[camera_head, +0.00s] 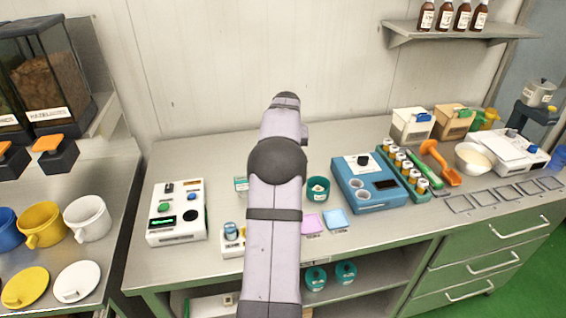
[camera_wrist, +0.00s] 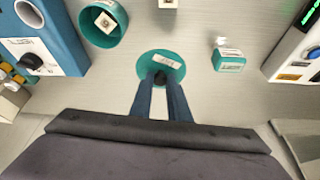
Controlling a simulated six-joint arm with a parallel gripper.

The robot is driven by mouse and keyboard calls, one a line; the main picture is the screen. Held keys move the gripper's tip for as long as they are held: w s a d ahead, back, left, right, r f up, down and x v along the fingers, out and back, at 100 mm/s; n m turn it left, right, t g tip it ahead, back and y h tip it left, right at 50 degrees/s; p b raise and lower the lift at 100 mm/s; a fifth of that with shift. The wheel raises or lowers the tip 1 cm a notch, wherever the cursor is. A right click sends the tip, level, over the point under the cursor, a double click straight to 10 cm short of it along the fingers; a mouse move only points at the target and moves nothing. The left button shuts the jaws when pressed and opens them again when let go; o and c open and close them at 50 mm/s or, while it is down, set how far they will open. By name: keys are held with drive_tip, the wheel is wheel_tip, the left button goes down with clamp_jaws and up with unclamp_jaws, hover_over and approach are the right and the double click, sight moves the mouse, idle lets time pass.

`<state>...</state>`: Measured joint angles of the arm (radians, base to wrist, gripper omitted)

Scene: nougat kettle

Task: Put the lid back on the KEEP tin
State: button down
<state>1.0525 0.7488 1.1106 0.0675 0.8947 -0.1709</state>
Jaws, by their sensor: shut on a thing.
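My gripper (camera_wrist: 160,84) is shut on the small dark knob of a round teal lid (camera_wrist: 174,69) with a pale label, in the wrist view. I cannot tell how high the lid is above the bench. An open round teal tin (camera_wrist: 124,38) stands apart from the lid, to its upper left, with a pale labelled cube inside. The same tin (camera_head: 317,196) shows in the head view, just right of my arm. No KEEP marking is readable on it. In the head view my arm hides the gripper and the lid.
A blue device (camera_head: 369,198) stands right of the tin and a white device (camera_head: 177,222) at the left. A small teal-and-white box (camera_wrist: 229,64) lies near the lid. Pink (camera_head: 312,223) and blue (camera_head: 335,219) pads lie in front of the tin.

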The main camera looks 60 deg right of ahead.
drive_tip(key=shift+s+r+p, duration=0.2)
drive_tip(key=shift+r+p, duration=0.5)
drive_tip(key=shift+p, duration=0.1)
drive_tip(key=p, duration=0.2)
drive_tip(key=s+p, duration=0.1)
drive_tip(key=p, duration=0.1)
drive_tip(key=shift+s+d+r, duration=0.15)
drive_tip(key=shift+r, duration=0.2)
drive_tip(key=s+d+m+g+p, duration=0.3)
drive_tip(key=s+m, duration=0.5)
drive_tip(key=m, duration=0.4)
drive_tip(key=shift+s+d+r+g+h+p, duration=0.2)
drive_tip(key=shift+s+d+g+h+p, duration=0.15)
drive_tip(key=shift+d+g, duration=0.4)
drive_tip(key=shift+f, duration=0.25)
drive_tip(key=shift+f+b, duration=1.6)
drive_tip(key=shift+f, duration=0.85)
drive_tip(key=shift+f+b, duration=0.6)
drive_tip(key=shift+f, duration=0.15)
